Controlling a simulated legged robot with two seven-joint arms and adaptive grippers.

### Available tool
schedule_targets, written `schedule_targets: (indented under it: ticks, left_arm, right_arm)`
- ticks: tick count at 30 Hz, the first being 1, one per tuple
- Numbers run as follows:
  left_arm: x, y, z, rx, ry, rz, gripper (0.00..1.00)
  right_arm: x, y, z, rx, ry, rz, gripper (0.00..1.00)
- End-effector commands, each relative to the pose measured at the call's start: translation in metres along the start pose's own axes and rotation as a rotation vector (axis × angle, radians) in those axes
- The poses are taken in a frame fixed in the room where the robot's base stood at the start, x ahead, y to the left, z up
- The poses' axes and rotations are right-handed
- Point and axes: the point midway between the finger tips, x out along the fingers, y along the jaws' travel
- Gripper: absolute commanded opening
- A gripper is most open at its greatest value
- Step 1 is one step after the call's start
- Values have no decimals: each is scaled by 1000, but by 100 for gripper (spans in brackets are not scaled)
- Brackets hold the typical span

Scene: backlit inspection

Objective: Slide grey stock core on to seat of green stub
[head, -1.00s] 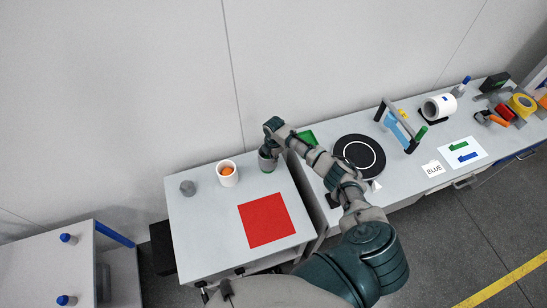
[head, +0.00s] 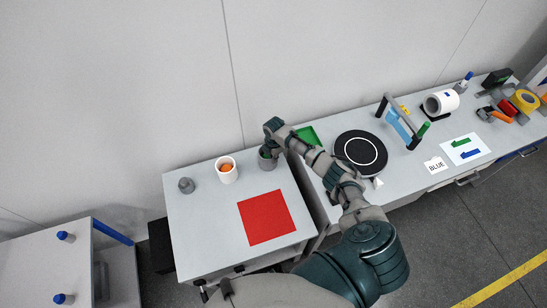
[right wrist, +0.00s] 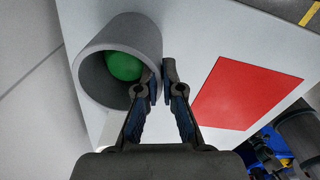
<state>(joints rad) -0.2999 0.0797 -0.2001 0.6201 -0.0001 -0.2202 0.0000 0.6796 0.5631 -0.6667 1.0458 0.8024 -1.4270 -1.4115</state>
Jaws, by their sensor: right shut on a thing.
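The grey stock core (right wrist: 92,75) is a short, open tube, upright on the left bench. It also shows in the head view (head: 267,161). The green stub (right wrist: 124,66) shows as a rounded green top inside the core, which surrounds it. Whether the core rests fully on the seat is hidden. My right gripper (right wrist: 154,82) is shut on the core's wall at the rim, one finger inside and one outside. In the head view the right gripper (head: 270,147) is at the core's top. My left gripper is not in view.
A white tube (head: 219,176) around an orange top and a grey stub (head: 186,186) stand left of the core. A red mat (head: 266,218) lies in front.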

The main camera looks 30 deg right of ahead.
Motion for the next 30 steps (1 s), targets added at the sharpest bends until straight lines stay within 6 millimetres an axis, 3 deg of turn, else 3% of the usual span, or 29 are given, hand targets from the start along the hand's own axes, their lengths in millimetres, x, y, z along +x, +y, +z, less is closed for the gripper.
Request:
schedule_targets:
  ticks: [14,18,19,30]
  left_arm:
    - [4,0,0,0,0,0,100]
    - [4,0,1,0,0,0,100]
    - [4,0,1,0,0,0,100]
    - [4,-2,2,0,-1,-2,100]
  right_arm:
    - [6,0,0,-1,1,-1,0]
    - [6,0,0,-1,0,-1,33]
    - [6,0,0,-1,1,-1,35]
    - [-1,1,0,0,0,2,35]
